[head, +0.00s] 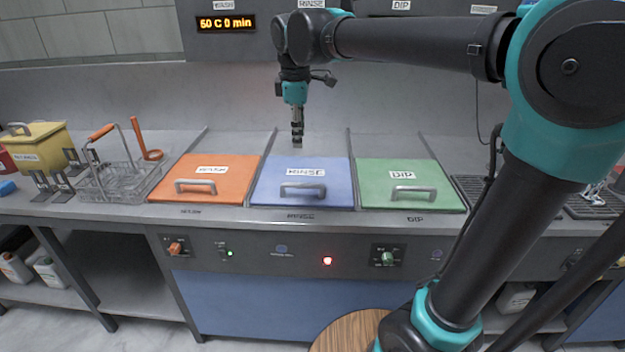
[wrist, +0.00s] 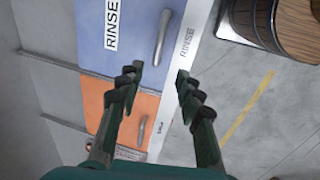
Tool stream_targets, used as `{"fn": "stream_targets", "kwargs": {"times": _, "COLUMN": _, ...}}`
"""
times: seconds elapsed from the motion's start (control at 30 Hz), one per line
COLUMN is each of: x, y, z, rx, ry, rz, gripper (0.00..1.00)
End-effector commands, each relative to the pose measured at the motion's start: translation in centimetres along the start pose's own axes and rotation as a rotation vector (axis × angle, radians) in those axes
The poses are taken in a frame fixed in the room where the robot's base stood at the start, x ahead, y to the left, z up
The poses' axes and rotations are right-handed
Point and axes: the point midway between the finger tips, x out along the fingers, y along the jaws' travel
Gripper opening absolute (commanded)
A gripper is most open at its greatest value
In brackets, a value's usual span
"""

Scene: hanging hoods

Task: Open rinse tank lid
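The rinse tank lid (head: 300,180) is a flat blue panel with a white RINSE label and a grey bar handle (head: 303,190) near its front edge. It lies closed between the orange and green lids. My gripper (head: 297,140) points down above and behind the blue lid, apart from it. In the wrist view my gripper (wrist: 160,75) has its two fingers spread with nothing between them. There the blue lid (wrist: 138,38) and its handle (wrist: 162,38) lie beyond the fingertips.
An orange lid (head: 203,172) is left of the blue one and a green lid (head: 408,175) is right. A wire basket (head: 115,180) and a yellow box (head: 40,145) stand on the left counter. A round wooden top (head: 345,332) is in front. Hoods hang above.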

Motion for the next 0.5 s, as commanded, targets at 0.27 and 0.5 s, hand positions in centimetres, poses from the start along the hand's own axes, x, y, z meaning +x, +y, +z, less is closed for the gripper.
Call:
{"fn": "stream_targets", "kwargs": {"times": 0.27, "x": 3.2, "y": 0.0, "z": -0.1, "rx": -0.006, "ry": -0.001, "rz": 0.0, "gripper": 0.36}}
{"fn": "stream_targets", "kwargs": {"times": 0.5, "x": 8.1, "y": 0.0, "z": -0.1, "rx": -0.004, "ry": -0.001, "rz": 0.0, "gripper": 0.36}}
